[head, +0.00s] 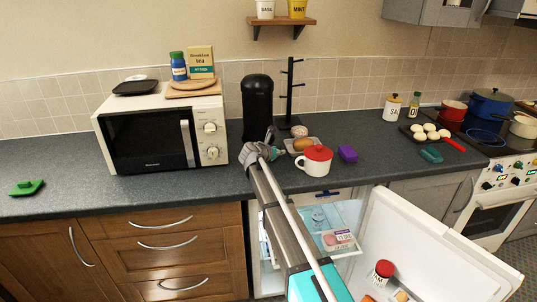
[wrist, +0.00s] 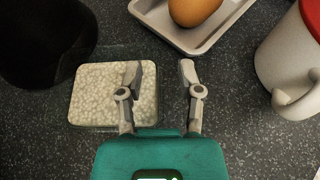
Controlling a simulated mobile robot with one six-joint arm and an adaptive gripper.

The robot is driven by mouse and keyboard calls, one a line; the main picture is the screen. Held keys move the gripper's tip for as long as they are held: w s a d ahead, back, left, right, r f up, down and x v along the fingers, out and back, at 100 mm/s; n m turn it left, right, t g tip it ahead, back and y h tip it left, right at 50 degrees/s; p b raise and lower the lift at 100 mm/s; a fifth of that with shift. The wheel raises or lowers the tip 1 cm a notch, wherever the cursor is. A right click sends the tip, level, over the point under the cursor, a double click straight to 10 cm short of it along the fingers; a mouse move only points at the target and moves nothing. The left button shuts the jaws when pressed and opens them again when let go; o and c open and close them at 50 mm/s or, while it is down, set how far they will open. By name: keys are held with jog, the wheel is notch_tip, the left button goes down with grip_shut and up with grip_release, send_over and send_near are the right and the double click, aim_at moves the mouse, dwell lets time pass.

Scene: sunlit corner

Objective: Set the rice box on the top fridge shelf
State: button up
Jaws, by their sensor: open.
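The rice box, a squarish clear box of white grains, lies on the dark counter in the wrist view (wrist: 90,107). My gripper (wrist: 161,75) is open and empty above the counter. Its left finger overlaps the box's right side in the picture; its right finger is over bare counter. I cannot tell whether the finger touches the box. In the head view my gripper (head: 272,142) is beside the black coffee machine, and the rice box is hidden behind it. The fridge (head: 285,222) stands open below the counter, with a bottle and a labelled pack inside.
A tray (wrist: 228,35) with a brown egg (wrist: 197,8) and a white mug with a red lid (head: 313,164) are close on the right. The black coffee machine (head: 257,104) is close on the left. The open fridge door (head: 425,240) sticks out at the lower right.

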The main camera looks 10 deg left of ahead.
grip_shut()
jog(key=shift+r, duration=0.15)
dwell(0.5)
notch_tip(320, 180, up, 2)
jog(key=shift+p, duration=1.15)
jog(key=s+d+r+p, duration=0.3)
jog(key=s+r+p, duration=0.7)
jog(key=s, duration=0.3)
jog(key=shift+s+d+r+p, duration=0.25)
jog(key=shift+d+r+p, duration=0.05)
jog(key=shift+r+p, duration=0.1)
